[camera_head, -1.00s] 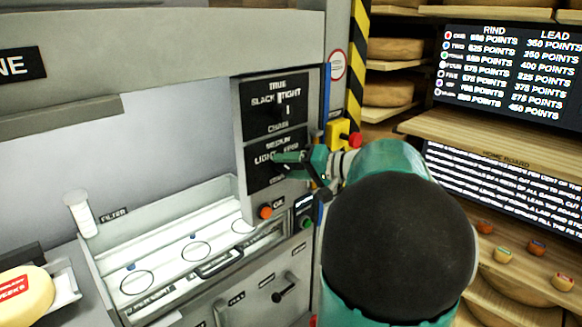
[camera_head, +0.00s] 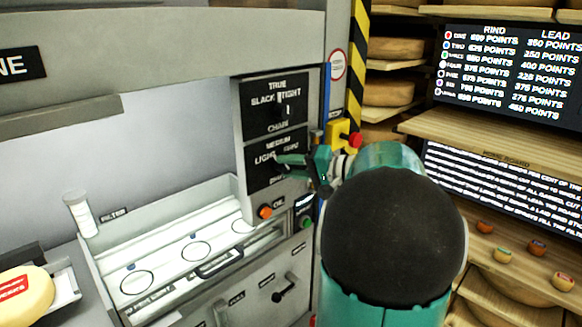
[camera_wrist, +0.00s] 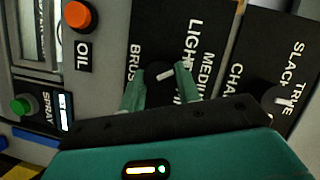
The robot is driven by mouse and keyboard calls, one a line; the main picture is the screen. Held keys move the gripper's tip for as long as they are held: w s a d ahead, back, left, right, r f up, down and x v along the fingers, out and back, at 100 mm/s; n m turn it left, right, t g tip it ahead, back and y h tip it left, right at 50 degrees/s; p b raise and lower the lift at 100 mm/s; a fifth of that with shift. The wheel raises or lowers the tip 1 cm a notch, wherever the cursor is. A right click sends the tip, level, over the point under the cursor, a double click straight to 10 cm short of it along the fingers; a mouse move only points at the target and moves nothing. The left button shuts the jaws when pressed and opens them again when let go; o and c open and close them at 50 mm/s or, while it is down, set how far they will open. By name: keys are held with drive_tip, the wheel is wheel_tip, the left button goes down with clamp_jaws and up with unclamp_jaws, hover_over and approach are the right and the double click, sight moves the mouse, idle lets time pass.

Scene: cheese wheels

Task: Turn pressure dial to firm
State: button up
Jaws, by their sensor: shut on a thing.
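The pressure dial (camera_wrist: 163,74) is a dark round knob with a white mark on a black plate (camera_wrist: 222,12) lettered LIGHT, MEDIUM and BRUSH in the wrist view. The white mark lies nearly across that picture, roughly in line with MEDIUM; which end points is unclear. My gripper (camera_wrist: 161,86) is shut on the dial, one green finger on each side. The firm lettering is hidden behind my gripper in the wrist view. In the head view my gripper (camera_head: 285,161) covers much of the dial on the lower black plate (camera_head: 255,178).
Above is the TRUE, SLACK, TIGHT, CHAIN dial plate (camera_head: 262,97). An orange OIL button (camera_head: 265,211) and green SPRAY button (camera_head: 306,222) sit below. A yellow box with a red button (camera_head: 354,140) stands close beside my wrist. Wooden shelves (camera_head: 490,135) are at right.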

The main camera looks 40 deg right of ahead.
drive_tip(key=m+t+y, duration=0.1)
drive_tip(key=m, duration=0.3)
drive_tip(key=shift+f, duration=0.15)
drive_tip(key=m+t, duration=0.1)
drive_tip(key=m, duration=0.2)
drive_tip(key=shift+f+m+t, duration=0.1)
drive_tip(key=shift+m+t, duration=0.2)
drive_tip(key=shift+t, duration=0.1)
drive_tip(key=m+t, duration=0.1)
drive_tip(key=m, duration=0.3)
drive_tip(key=shift+f+t, duration=0.1)
drive_tip(key=shift+t, duration=0.2)
drive_tip(key=shift+m+t+h, duration=0.35)
drive_tip(key=shift+m+h, duration=0.1)
drive_tip(key=shift+m, duration=0.75)
drive_tip(key=shift+m+t+h, duration=0.35)
drive_tip(key=shift+m+h, duration=0.1)
drive_tip(key=shift+m, duration=0.75)
drive_tip(key=o, duration=1)
drive_tip(key=shift+a, duration=0.1)
drive_tip(key=shift+c, duration=0.2)
